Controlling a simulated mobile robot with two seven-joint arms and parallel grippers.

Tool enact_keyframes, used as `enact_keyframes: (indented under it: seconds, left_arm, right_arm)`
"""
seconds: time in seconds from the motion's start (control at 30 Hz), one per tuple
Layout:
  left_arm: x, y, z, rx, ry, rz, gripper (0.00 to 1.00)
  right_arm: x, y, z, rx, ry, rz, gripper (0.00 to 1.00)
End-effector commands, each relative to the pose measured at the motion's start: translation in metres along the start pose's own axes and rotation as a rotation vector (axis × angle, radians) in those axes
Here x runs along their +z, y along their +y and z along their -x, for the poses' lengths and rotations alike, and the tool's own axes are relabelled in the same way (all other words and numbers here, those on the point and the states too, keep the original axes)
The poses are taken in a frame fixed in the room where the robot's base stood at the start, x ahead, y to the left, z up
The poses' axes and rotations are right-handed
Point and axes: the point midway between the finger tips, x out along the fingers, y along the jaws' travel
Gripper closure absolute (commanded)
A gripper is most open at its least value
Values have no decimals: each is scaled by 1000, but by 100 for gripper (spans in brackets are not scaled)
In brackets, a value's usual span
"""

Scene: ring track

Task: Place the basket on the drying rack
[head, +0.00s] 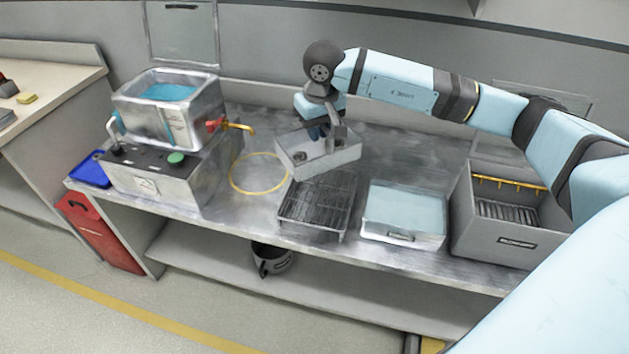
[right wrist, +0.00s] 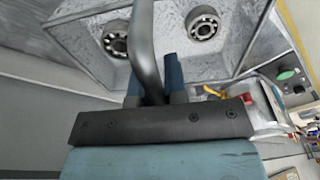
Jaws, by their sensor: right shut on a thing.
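The basket (head: 340,158) is a grey open box with an upright handle. My right gripper (head: 323,130) is shut on that handle from above. In the right wrist view the gripper (right wrist: 155,88) grips the dark handle, and two metal bearings (right wrist: 203,23) lie inside the basket (right wrist: 82,38). The drying rack (head: 318,208) is a dark wire rack on the bench, in front of the basket. The basket's lower edge appears just behind the rack's rear edge; I cannot tell its height above the bench. My left gripper is out of view.
A metal tank with blue liquid (head: 165,92) and a yellow tap stands left, on a control box (head: 150,183). A yellow ring (head: 258,190) lies on the bench left of the rack. A blue-topped tray (head: 405,208) and a grey bin (head: 505,235) stand right of the rack.

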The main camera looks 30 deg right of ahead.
Motion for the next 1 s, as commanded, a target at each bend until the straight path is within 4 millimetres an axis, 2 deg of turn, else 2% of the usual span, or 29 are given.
enact_keyframes:
  seconds: [0.03,0.2,0.4,0.67,0.9,1.0]
  left_arm:
    - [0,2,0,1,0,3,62]
    - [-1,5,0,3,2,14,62]
    - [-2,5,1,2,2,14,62]
    - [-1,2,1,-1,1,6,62]
    - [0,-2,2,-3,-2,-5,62]
    - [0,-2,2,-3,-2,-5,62]
  right_arm:
    - [3,0,-14,0,-5,-1,100]
    - [8,-1,-58,-2,-4,0,100]
    - [12,0,-96,-1,-1,-1,100]
    - [14,-1,-113,-1,0,-1,100]
    - [18,-1,-146,-1,0,-1,100]
    - [18,-1,-149,-2,1,0,100]
